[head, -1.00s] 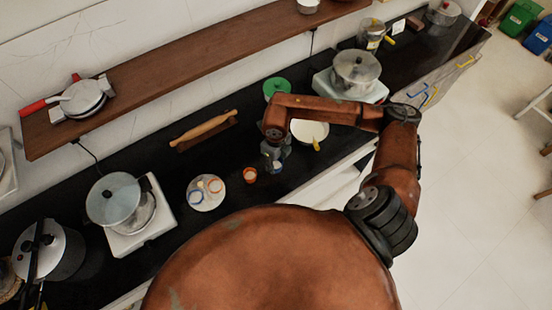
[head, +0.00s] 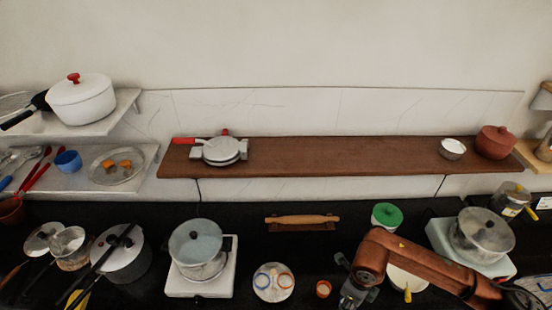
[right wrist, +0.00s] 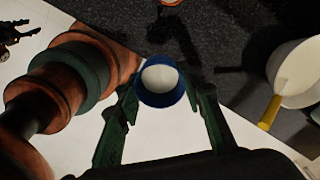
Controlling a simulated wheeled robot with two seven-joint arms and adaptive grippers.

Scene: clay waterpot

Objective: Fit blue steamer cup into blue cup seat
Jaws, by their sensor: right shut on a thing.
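The blue steamer cup (right wrist: 160,99) shows in the right wrist view, a blue ring with a pale inside, between the two fingers of my right gripper (right wrist: 163,87). The fingers are shut on it. In the head view my right gripper (head: 352,293) is low in the picture, right of the small orange cup (head: 323,289); the blue cup is not clear there. The round white plate (head: 274,294) on the counter carries the blue cup seat (head: 262,281), a blue ring, and an orange ring (head: 286,281). It lies left of the gripper.
A white pan (head: 399,282) with a yellow handle is close right of the gripper. A green-lidded pot (head: 387,215) and rolling pin (head: 300,220) lie behind. A stove with a glass-lidded pot (head: 196,243) stands left of the plate. The counter between plate and orange cup is clear.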

